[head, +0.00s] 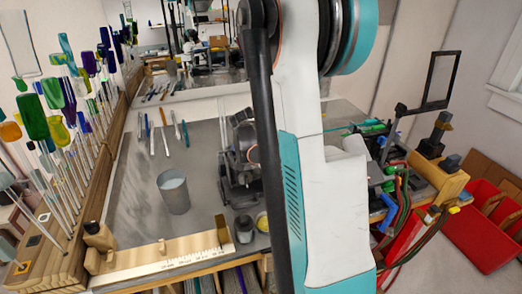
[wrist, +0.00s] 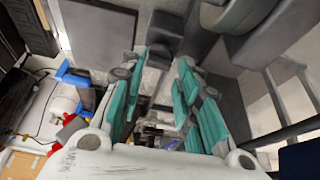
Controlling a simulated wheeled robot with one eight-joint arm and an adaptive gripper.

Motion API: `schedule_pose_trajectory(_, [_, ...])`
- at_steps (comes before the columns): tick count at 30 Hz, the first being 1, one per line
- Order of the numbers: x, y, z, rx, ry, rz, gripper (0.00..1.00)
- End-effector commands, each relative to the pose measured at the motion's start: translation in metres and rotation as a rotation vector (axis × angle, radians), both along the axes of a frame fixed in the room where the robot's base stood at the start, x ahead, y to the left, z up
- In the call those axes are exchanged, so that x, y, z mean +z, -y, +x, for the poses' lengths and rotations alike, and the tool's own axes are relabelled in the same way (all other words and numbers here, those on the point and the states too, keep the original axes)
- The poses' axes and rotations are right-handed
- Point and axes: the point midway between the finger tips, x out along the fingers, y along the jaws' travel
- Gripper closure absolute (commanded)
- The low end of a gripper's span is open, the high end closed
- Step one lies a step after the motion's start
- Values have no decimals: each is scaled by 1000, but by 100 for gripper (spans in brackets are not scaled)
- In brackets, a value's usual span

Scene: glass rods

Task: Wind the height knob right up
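A dark grey machine (head: 238,160) stands on the bench, its right side hidden behind my arm. A pale round part (head: 252,153) shows at its edge; I cannot tell whether it is the height knob. My gripper (wrist: 163,62) shows in the wrist view with its teal fingers apart and nothing clearly held between them. Grey blocky parts lie beyond the fingertips, and a large grey rounded part (wrist: 235,45) is at the upper right, beside the right finger. I cannot tell whether the fingers touch anything. My gripper is hidden in the head view.
A grey metal cup (head: 173,192) stands on the bench, with small pots (head: 244,229) near the machine. A wooden ruler strip (head: 165,252) runs along the front edge. Racked coloured rods (head: 60,130) line the left. Hoses and fittings (head: 400,190) crowd the right.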

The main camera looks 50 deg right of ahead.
Motion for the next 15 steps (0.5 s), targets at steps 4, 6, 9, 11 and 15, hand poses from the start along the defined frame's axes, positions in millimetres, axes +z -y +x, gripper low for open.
schedule_pose_trajectory(4, [23,-9,4,3,0,0,70])
schedule_pose_trajectory(6, [34,-13,6,4,-1,0,70])
schedule_pose_trajectory(9, [50,-19,9,4,0,0,70])
schedule_pose_trajectory(11, [60,-23,11,4,0,0,70])
schedule_pose_trajectory(15, [82,-30,15,5,0,0,70])
